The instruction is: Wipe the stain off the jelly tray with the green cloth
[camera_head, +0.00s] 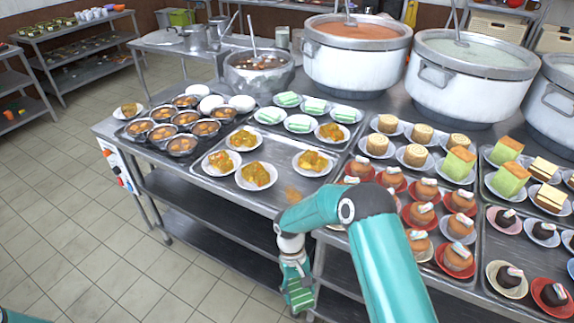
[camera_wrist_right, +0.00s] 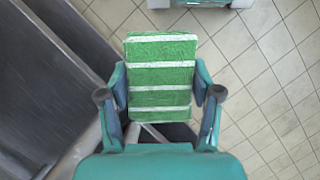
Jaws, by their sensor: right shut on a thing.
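My right gripper (camera_head: 298,284) hangs in front of the counter's near edge, low over the floor. It is shut on the green cloth (camera_head: 299,295), which has white stripes and also shows between the fingers in the right wrist view (camera_wrist_right: 161,78). An orange-brown stain (camera_head: 293,193) lies on the bare front part of a metal tray (camera_head: 262,203) with plates of yellow food. The cloth is apart from the tray. My right forearm passes close beside the stain and covers part of the tray area. My left gripper is not in view.
Plates of yellow food (camera_head: 256,175) stand close to the stain. Red saucers with buns (camera_head: 426,190) fill the tray to the right. Large stockpots (camera_head: 356,62) stand behind. Tiled floor (camera_head: 90,220) is clear at left.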

